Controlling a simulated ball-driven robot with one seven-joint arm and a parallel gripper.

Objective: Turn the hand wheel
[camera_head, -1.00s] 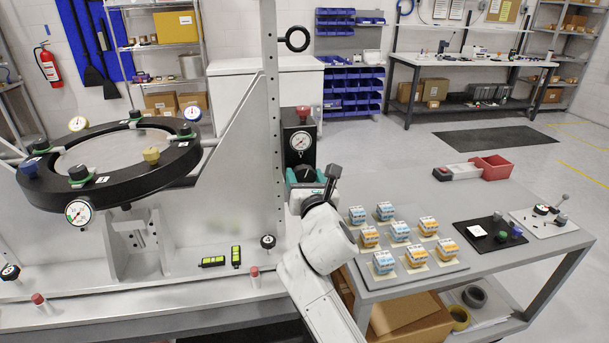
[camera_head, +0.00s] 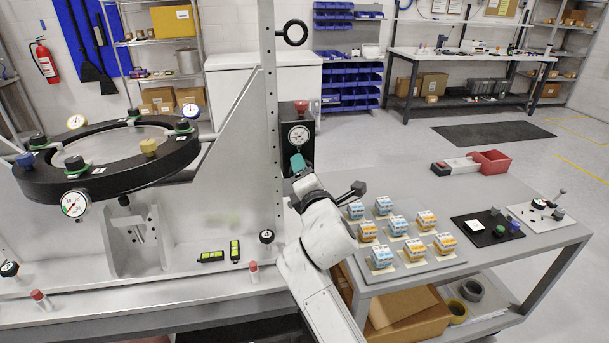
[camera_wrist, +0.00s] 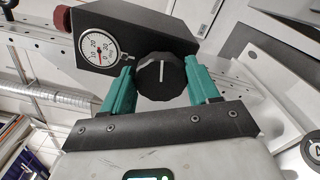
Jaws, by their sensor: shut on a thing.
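The hand wheel (camera_wrist: 162,80) is a black ribbed knob with a white line on its face, in the wrist view. It sits on a black box (camera_wrist: 150,28) with a round white gauge (camera_wrist: 98,52). The teal fingers of my gripper (camera_wrist: 159,70) stand on either side of the knob, shut on it. In the head view the box (camera_head: 300,112) and gauge (camera_head: 299,136) stand beside a metal post. My gripper (camera_head: 298,163) is below the gauge there and hides the knob.
A large black ring (camera_head: 105,160) with gauges and clamps is at the left. A perforated metal post (camera_head: 270,120) rises just left of the box.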

